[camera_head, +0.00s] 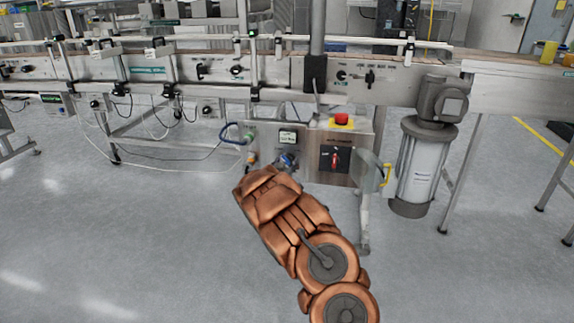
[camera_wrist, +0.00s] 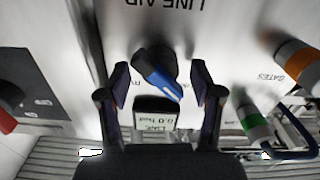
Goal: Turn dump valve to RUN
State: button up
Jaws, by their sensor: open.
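A rotary knob with a blue handle (camera_wrist: 155,80) on a dark round base sits on the metal panel under the upside-down "LINE AIR" lettering in the wrist view. I take it as the dump valve; its small position labels are partly hidden and too blurred to read. The handle lies at a slant. My gripper (camera_wrist: 160,76) is open, with one finger on each side of the knob; I cannot tell if either touches it. In the head view the blue knob (camera_head: 286,160) shows just beyond my copper arm, which hides most of the gripper.
A small display (camera_wrist: 157,115) sits by the knob, close to my gripper. Green-banded (camera_wrist: 252,125) and orange-banded (camera_wrist: 297,62) fittings with hose stand at right. A red rotary switch (camera_head: 335,158) and red emergency button (camera_head: 341,119) are on the same box.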

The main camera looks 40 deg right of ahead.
jog(key=shift+w+d, duration=0.2)
jog(key=shift+d, duration=0.1)
jog(key=shift+c, duration=0.4)
jog(key=c, duration=1.1)
jog(key=shift+o, duration=0.2)
